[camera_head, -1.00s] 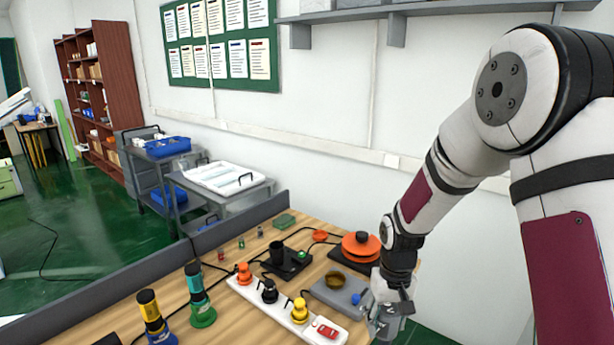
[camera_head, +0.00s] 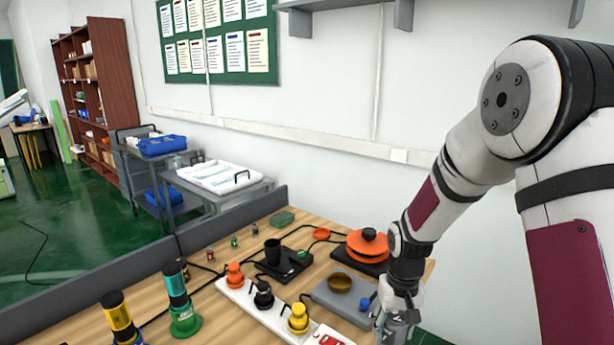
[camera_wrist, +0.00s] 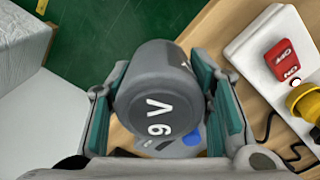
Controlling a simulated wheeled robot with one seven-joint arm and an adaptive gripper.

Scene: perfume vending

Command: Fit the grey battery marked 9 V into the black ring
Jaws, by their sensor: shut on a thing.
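The grey battery (camera_wrist: 158,92) marked 9 V is a thick dark-grey cylinder in the middle of the wrist view. Its marked end faces the wrist camera. My gripper (camera_wrist: 160,105) is shut on it, with a green-lined finger on either side. In the head view, my gripper (camera_head: 394,322) is over the right end of the wooden table, beside the grey box with the blue knob. The battery is hard to make out there.
A white power strip (camera_head: 247,300) with orange, black and yellow plugs lies left of my gripper; its red switch (camera_wrist: 281,60) shows in the wrist view.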

